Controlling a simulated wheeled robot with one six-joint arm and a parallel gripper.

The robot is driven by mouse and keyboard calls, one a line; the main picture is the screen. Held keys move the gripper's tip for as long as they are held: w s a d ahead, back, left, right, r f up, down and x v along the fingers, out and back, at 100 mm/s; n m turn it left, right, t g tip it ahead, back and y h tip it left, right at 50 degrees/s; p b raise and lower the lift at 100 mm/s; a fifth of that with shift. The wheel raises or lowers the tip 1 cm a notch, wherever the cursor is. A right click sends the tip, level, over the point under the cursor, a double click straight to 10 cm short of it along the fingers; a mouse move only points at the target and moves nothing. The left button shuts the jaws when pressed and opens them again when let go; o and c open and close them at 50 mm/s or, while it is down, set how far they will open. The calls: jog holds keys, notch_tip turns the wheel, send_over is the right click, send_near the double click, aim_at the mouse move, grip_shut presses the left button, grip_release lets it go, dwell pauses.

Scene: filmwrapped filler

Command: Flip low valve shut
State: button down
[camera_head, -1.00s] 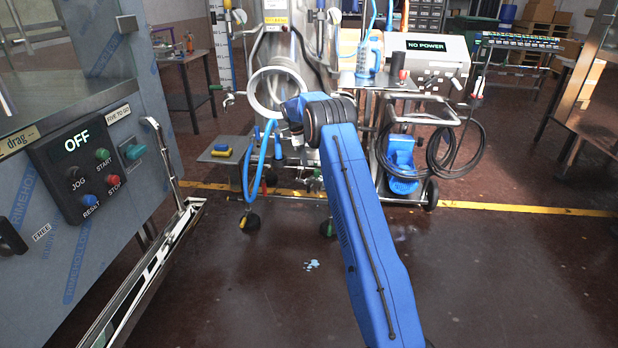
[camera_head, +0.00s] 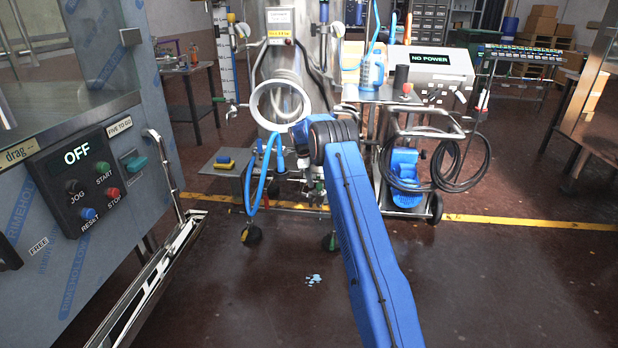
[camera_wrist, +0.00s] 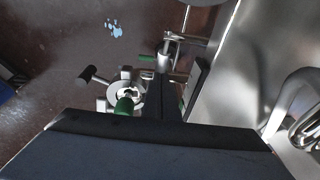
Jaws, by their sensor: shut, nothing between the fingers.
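In the wrist view, a valve with a green-tipped handle (camera_wrist: 125,104) sits on steel pipework just left of my gripper. A second green-tipped handle (camera_wrist: 147,58) lies farther up on a pipe fitting. My gripper (camera_wrist: 165,92) shows as dark fingers, shut and empty, reaching up from the lower middle close to these fittings. Whether it touches either handle I cannot tell. In the head view, the low pipework (camera_head: 312,190) is small beneath the steel machine (camera_head: 290,85), partly behind my blue arm. My fingertips cannot be made out there.
A grey control panel (camera_head: 85,185) reading OFF stands at the left, with a metal rail (camera_head: 160,265) beside it. A cart (camera_head: 410,130) with a black hose and blue motor stands right of the machine. The dark floor in front (camera_head: 500,280) is open.

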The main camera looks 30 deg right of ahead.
jog(key=shift+s+d+f, duration=0.1)
jog(key=shift+d+f, duration=0.1)
jog(key=shift+f, duration=0.95)
jog(key=shift+d+f, duration=0.2)
jog(key=shift+f, duration=0.9)
jog(key=shift+s+d+f, duration=0.15)
jog(key=shift+d+f, duration=0.05)
jog(key=shift+f, duration=0.25)
jog(key=shift+s+d+f, duration=0.1)
jog(key=shift+d+f, duration=0.05)
jog(key=shift+f, duration=0.3)
jog(key=shift+r, duration=0.1)
